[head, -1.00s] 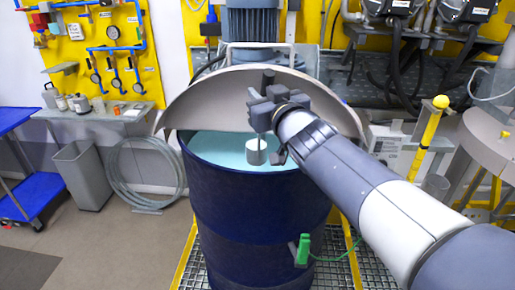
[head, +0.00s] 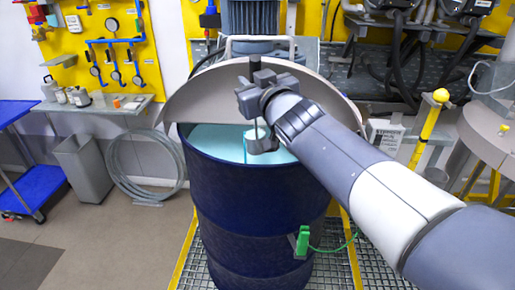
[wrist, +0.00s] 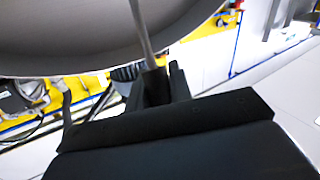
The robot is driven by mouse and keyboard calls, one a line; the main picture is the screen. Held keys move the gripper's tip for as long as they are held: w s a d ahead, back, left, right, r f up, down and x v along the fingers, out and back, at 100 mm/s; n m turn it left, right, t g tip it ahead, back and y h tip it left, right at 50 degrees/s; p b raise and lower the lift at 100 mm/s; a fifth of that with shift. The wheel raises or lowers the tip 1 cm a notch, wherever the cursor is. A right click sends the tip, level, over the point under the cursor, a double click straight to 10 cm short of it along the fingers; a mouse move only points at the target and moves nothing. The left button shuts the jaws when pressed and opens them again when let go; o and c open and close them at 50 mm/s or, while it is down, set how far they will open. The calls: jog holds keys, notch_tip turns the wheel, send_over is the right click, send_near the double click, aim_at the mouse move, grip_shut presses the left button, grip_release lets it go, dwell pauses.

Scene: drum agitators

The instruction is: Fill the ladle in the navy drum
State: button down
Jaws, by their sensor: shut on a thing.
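The navy drum (head: 250,205) stands upright with its top open, and pale blue liquid (head: 212,140) shows inside. My gripper (head: 257,76) is above the drum, in front of the raised lid. It is shut on the ladle's thin handle, which also shows between the fingers (wrist: 162,85) in the wrist view (wrist: 142,30). The ladle cup (head: 257,155) hangs low within the drum's mouth and looks bluish.
The grey curved lid (head: 205,100) stands up behind the drum's mouth. A green clamp (head: 302,241) with a green cable is at the drum's lower right. A yellow-topped post (head: 430,130) stands to the right. Grating (head: 335,270) lies around the drum.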

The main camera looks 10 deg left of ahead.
jog(key=shift+s+a+f+n+g+h+b, duration=0.2)
jog(key=shift+a+n+b, duration=0.35)
jog(key=shift+a, duration=0.8)
jog(key=shift+w+a+r+n+g+h+b, duration=0.1)
jog(key=shift+a+n+g+b, duration=0.35)
jog(key=shift+a, duration=0.9)
jog(key=shift+d+r+m+t+y+p, duration=0.15)
jog(key=shift+d+m+t+p, duration=0.2)
jog(key=shift+d+p, duration=0.55)
jog(key=shift+d+r+m+t+y+p, duration=0.15)
jog(key=shift+d+m+p, duration=0.35)
jog(key=shift+d, duration=0.65)
jog(key=shift+d+r+m+t+y+p, duration=0.1)
jog(key=shift+d+m+t+p, duration=0.2)
jog(key=shift+d+p, duration=0.6)
jog(key=shift+d+f+m, duration=0.15)
jog(key=shift+d+m, duration=0.2)
jog(key=shift+d, duration=0.45)
jog(key=shift+p, duration=0.3)
notch_tip(320, 180, up, 7)
jog(key=p, duration=0.6)
jog(key=shift+p, duration=0.3)
